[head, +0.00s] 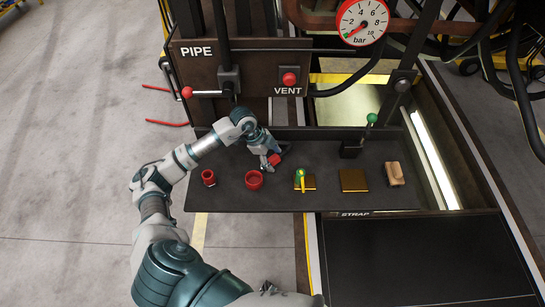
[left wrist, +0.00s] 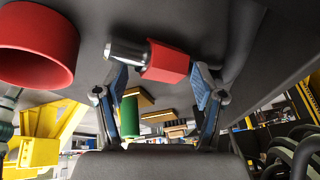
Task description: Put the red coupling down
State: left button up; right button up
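The red coupling (head: 274,159) is at the tips of my left gripper (head: 268,152), over the dark shelf (head: 330,201). In the left wrist view the coupling (left wrist: 168,62) has a bare metal end. It lies crosswise between the two fingertips of my left gripper (left wrist: 160,85), which appear to be closed on it. The shelf surface is close to it; whether they touch I cannot tell. My right gripper is not in view.
On the shelf stand a small red cup (head: 208,177), a red ring (head: 254,180), a yellow-green piece (head: 300,178), a brass plate (head: 354,181) and a wooden block (head: 394,173). Behind are a PIPE panel (head: 240,58), a red-knobbed lever (head: 188,92), a green-knobbed lever (head: 371,119) and a gauge (head: 362,19).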

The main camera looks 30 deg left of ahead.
aim_at(270, 158)
pick_arm(q)
jog(key=shift+o, duration=0.2)
jog(key=shift+f, duration=0.1)
jog(key=shift+a+b, duration=0.1)
jog(key=shift+b, duration=0.4)
jog(key=shift+s+a+r+b, duration=0.3)
jog(key=shift+a+r, duration=0.2)
jog(key=shift+r, duration=0.1)
jog(key=shift+s+a+r+b, duration=0.25)
jog(key=shift+a+r, duration=0.2)
jog(key=shift+r, duration=0.15)
jog(key=s+a+b, duration=0.1)
jog(key=a, duration=0.1)
jog(key=s+a+b, duration=0.1)
jog(key=s+a, duration=0.1)
jog(key=a, duration=0.1)
jog(key=s+a+b, duration=0.1)
jog(key=s+a, duration=0.1)
jog(key=a, duration=0.1)
jog(key=shift+s+a, duration=0.1)
jog(key=shift+a, duration=0.05)
jog(key=shift+s+a, duration=0.25)
jog(key=shift+a, duration=0.2)
jog(key=shift+r, duration=0.15)
